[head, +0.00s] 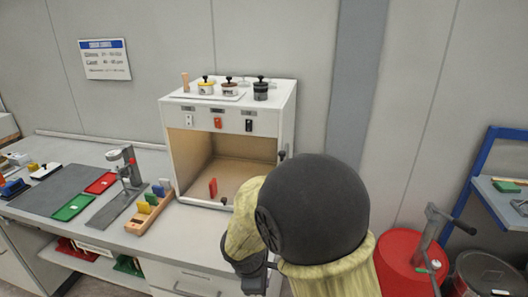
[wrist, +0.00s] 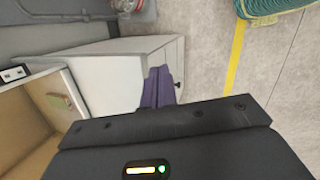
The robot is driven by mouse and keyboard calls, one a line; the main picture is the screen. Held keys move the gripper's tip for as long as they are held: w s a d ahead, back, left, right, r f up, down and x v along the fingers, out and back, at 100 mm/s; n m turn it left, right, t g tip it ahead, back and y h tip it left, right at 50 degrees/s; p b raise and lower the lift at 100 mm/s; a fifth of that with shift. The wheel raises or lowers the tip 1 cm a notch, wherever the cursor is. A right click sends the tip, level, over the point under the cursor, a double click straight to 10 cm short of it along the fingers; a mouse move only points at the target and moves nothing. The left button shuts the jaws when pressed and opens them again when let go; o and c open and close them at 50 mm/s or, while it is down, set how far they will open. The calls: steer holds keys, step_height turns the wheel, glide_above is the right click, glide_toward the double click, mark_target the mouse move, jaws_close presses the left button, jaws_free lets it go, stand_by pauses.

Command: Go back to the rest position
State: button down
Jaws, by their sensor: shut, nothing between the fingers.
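My gripper shows in the wrist view as two purple fingers (wrist: 159,86) pressed together beyond its dark housing. They are shut and empty, over the edge of a pale cabinet and the floor. In the head view my arm, with a black round joint and yellowish cover, fills the lower middle and hides the gripper's fingers. A white open-fronted box (head: 228,140) stands on the bench just left of my arm. A red piece (head: 213,187) stands inside it. In the wrist view an open box interior (wrist: 30,130) shows at the left.
Several lidded pots, one black (head: 261,91), stand on the box. A wooden rack (head: 150,213) with coloured pieces, a green tray (head: 72,207) and a red tray (head: 101,183) lie left on the bench. A red drum (head: 402,262) and a blue-framed shelf (head: 482,178) stand right of my arm.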

steer(key=s+d+r+m+y, duration=0.1)
steer(key=s+d+r+m, duration=0.1)
steer(key=s+d+m, duration=0.2)
steer(key=s+d+r+m+y, duration=0.1)
steer(key=s+d+m, duration=0.4)
steer(key=d+m, duration=0.6)
steer(key=shift+d+r+m+y, duration=0.2)
steer(key=shift+r+m+y, duration=0.1)
steer(key=shift+r+m, duration=0.5)
steer(key=shift+d+f, duration=0.1)
steer(key=shift+f, duration=0.05)
stand_by(0.6)
